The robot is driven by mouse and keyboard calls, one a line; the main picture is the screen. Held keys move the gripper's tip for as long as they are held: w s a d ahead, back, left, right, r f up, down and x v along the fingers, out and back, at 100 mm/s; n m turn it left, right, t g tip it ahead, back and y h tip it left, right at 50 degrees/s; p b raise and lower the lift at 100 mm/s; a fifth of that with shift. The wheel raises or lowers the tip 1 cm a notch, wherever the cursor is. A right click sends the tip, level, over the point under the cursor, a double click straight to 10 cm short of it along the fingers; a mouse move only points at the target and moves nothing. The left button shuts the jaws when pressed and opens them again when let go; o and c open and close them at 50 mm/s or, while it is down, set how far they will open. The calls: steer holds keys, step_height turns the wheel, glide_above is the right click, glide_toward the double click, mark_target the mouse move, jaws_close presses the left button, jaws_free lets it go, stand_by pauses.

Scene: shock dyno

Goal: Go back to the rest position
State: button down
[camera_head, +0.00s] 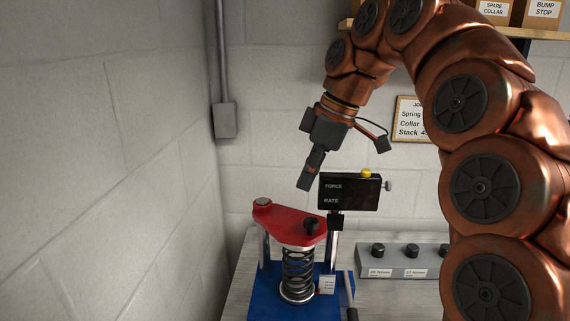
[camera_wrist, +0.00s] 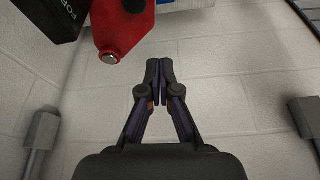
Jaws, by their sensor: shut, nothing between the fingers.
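My gripper (camera_head: 304,187) is shut and empty in the head view. It hangs tilted in the air above the red plate (camera_head: 285,222) of the shock dyno, just left of the black FORCE/RATE display box (camera_head: 349,193). No contact with either shows. Under the plate a dark coil spring (camera_head: 298,272) stands on the blue base (camera_head: 262,292). In the wrist view my gripper's fingertips (camera_wrist: 160,68) are together. The red plate (camera_wrist: 122,30) shows at the top of that view, to the left of the fingertips.
A grey box with black knobs (camera_head: 405,262) stands on the bench at right. A shelf (camera_head: 541,33) with labelled boxes hangs at upper right, behind my arm. A sign (camera_head: 411,118) is on the wall. A conduit (camera_head: 224,120) runs down the wall left of my gripper.

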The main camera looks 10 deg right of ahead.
steer(key=s+d+f+m+g+h, duration=0.1)
steer(key=s+d+f+m+h, duration=0.1)
steer(key=s+f+m, duration=0.5)
steer(key=s+d+f+m+g+h, duration=0.1)
steer(key=s+f+m, duration=0.6)
steer(key=s+f, duration=1.2)
steer(key=s+d+g, duration=0.1)
steer(key=s+d, duration=0.1)
steer(key=s, duration=0.1)
steer(key=shift+s+d+f+h, duration=0.15)
steer(key=shift+d+f+h, duration=0.1)
steer(key=shift+d+h, duration=0.15)
steer(key=shift+a, duration=0.1)
